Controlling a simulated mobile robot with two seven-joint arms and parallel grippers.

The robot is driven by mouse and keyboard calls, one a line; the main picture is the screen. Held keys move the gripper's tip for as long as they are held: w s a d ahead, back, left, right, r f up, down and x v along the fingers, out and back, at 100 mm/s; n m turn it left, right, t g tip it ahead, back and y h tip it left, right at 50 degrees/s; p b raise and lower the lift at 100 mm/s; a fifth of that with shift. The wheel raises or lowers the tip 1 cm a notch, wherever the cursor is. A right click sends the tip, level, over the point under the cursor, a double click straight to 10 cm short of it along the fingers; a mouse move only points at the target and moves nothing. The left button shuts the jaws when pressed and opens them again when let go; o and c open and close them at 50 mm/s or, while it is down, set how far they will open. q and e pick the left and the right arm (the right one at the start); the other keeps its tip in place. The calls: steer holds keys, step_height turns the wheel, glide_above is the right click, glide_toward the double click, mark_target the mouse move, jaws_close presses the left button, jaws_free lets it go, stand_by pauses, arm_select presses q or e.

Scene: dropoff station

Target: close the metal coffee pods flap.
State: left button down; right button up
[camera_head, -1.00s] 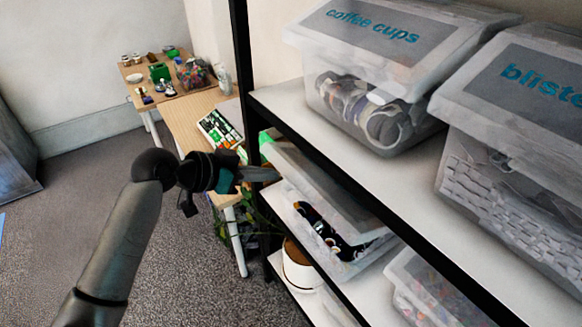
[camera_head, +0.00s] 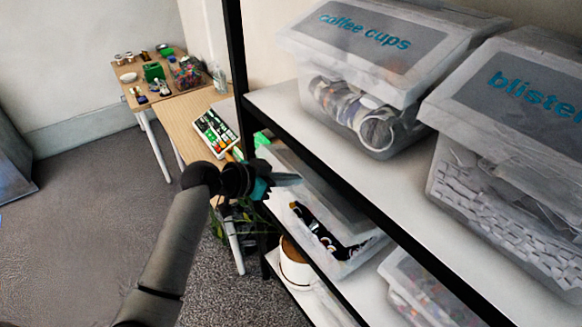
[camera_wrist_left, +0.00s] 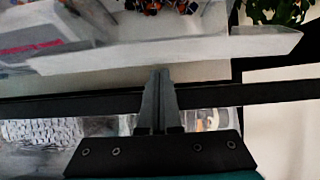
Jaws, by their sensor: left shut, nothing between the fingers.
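The clear plastic box (camera_head: 352,262) on the shelf below the coffee cups box appears to be the coffee pods box; no label on it is readable. Its translucent flap (camera_head: 325,190) is tilted up, and dark and white contents show through the open front. My left gripper (camera_head: 298,180) is shut and empty, its tips in front of the flap. In the left wrist view the shut fingers (camera_wrist_left: 160,75) point at a pale translucent plastic edge (camera_wrist_left: 190,48); whether they touch it I cannot tell. My right gripper is not in view.
A black shelf rail (camera_head: 350,200) runs close beside my left gripper. Boxes marked coffee cups (camera_head: 365,30) and "blister" (camera_head: 510,150) stand on the shelf above. A black post (camera_head: 236,70) stands behind the gripper. A white pot (camera_head: 295,265) sits below.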

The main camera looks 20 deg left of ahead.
arm_select(q)
steer(key=shift+s+a+f, duration=0.3)
steer(key=shift+s+f, duration=0.1)
steer(key=shift+f, duration=0.1)
